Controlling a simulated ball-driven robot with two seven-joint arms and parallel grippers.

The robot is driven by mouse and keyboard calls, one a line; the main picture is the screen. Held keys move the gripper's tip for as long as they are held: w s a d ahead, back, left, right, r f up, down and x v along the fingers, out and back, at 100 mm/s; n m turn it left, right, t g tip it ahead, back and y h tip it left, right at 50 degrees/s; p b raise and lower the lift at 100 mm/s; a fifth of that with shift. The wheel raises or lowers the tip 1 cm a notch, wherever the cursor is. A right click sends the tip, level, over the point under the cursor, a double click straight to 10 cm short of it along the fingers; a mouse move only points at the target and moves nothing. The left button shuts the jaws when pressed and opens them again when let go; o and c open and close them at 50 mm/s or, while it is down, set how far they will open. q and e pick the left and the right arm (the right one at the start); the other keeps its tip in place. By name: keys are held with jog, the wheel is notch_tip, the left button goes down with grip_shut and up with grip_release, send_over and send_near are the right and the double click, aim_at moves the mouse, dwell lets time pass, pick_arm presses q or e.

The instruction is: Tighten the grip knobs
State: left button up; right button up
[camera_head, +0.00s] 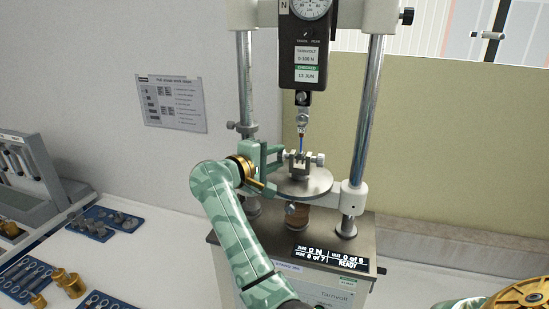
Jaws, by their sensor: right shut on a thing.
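A small metal grip (300,161) stands on the round plate (306,183) of the tester, with a knob on each side. The right knob (320,158) shows clear and untouched. My right gripper (280,157) comes in from the left and is shut at the grip's left knob, which its fingers mostly hide. My left gripper is out of view.
Two steel columns (367,110) flank the plate. A lit readout (329,257) is on the front of the base. Blue trays (100,223) with metal parts lie on the left bench, with brass pieces (68,282) near. A printed sheet (172,102) hangs on the wall.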

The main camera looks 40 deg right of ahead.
jog(key=shift+r+n+g+y+b, duration=0.15)
jog(key=shift+n+g+y+b, duration=0.2)
jog(key=shift+y, duration=0.55)
jog(key=shift+r+g+y, duration=0.15)
jog(key=shift+g+y, duration=0.2)
jog(key=shift+y, duration=0.25)
jog(key=shift+w+d+r+n+g+y+p, duration=0.15)
jog(key=shift+n+g+y+p, duration=0.15)
jog(key=shift+y, duration=0.2)
jog(key=shift+r+n+g+y+p, duration=0.1)
jog(key=shift+n+g+y+p, duration=0.2)
jog(key=shift+y, duration=0.5)
jog(key=shift+d+g, duration=0.1)
jog(key=shift+g, duration=0.2)
jog(key=shift+f, duration=0.1)
jog(key=o, duration=1)
